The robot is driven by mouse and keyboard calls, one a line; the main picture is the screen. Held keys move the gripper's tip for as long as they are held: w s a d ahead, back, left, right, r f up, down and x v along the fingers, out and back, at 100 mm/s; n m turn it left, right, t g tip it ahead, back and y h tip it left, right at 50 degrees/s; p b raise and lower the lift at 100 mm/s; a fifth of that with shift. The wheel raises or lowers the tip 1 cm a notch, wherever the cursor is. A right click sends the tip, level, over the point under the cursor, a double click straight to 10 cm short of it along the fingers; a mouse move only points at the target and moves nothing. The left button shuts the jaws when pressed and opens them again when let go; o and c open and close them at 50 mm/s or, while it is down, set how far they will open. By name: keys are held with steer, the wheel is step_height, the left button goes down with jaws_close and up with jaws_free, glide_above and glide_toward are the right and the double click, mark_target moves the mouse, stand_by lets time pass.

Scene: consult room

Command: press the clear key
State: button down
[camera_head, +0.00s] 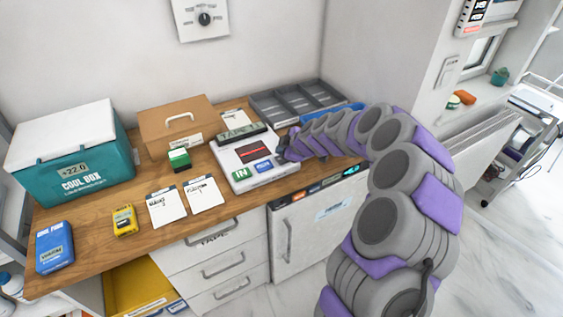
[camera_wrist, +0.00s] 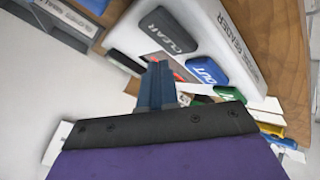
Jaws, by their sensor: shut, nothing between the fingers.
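The white reader (camera_head: 232,158) sits on the wooden counter, with a dark red-lit display, a green IN key (camera_head: 240,174) and a blue OUT key (camera_head: 263,165). In the wrist view the black clear key (camera_wrist: 168,31) lies on the reader (camera_wrist: 212,22), in line with the blue OUT key (camera_wrist: 207,71) and the green IN key (camera_wrist: 231,94). My gripper (camera_head: 286,152) is shut and empty at the reader's right side. In the wrist view the gripper's tip (camera_wrist: 157,68) is just below the clear key; I cannot tell whether they touch. In the head view the clear key is mostly hidden.
The counter's front edge is close to the reader.

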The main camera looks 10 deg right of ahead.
steer(key=shift+d+f, duration=0.1)
steer(key=shift+d, duration=1.1)
steer(key=shift+a, duration=0.95)
steer(key=shift+d, duration=0.75)
steer(key=shift+a, duration=0.55)
steer(key=shift+d, duration=0.1)
steer(key=shift+d, duration=0.3)
steer(key=shift+a, duration=0.1)
steer(key=shift+a+f+b, duration=0.35)
steer(key=shift+f+b, duration=0.05)
steer(key=shift+b, duration=0.25)
steer(key=shift+d, duration=0.15)
